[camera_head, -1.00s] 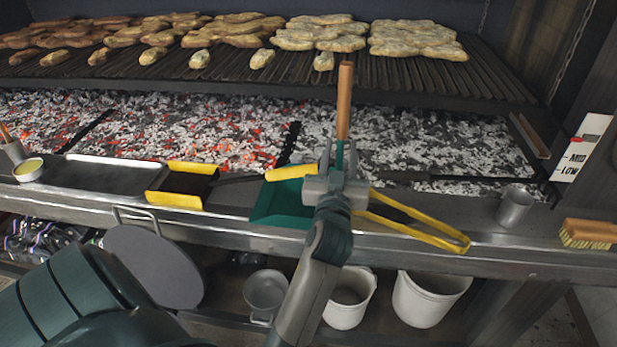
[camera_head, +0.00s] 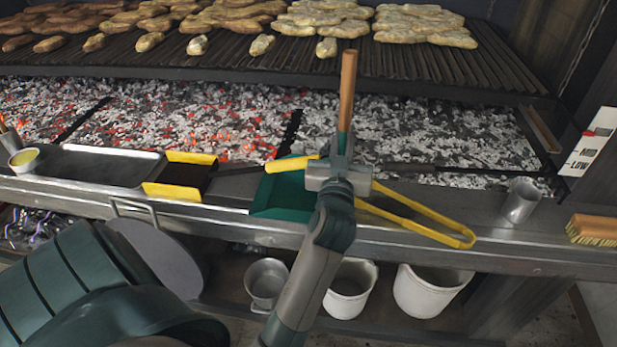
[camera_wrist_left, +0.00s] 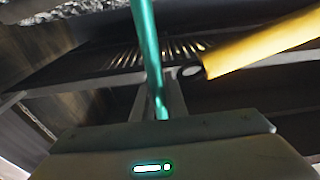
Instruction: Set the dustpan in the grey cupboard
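The dustpan has a green pan (camera_head: 280,196) resting on the steel ledge and a wooden handle (camera_head: 347,90) standing upright on a green stem. The green stem also shows in the left wrist view (camera_wrist_left: 149,50). My left gripper (camera_head: 341,160) is at the lower stem, to the right of the pan, with its fingers closed in on both sides of the stem. Part of the pan and stem is hidden behind the gripper. My right gripper is out of view. No grey cupboard can be made out.
Yellow-handled tongs (camera_head: 425,222) lie just right of the gripper. A yellow-edged scraper (camera_head: 180,180), a metal tray (camera_head: 95,165), a metal cup (camera_head: 520,200) and a brush (camera_head: 592,230) are on the ledge. Glowing coals (camera_head: 200,115) lie behind; white buckets (camera_head: 430,290) stand below.

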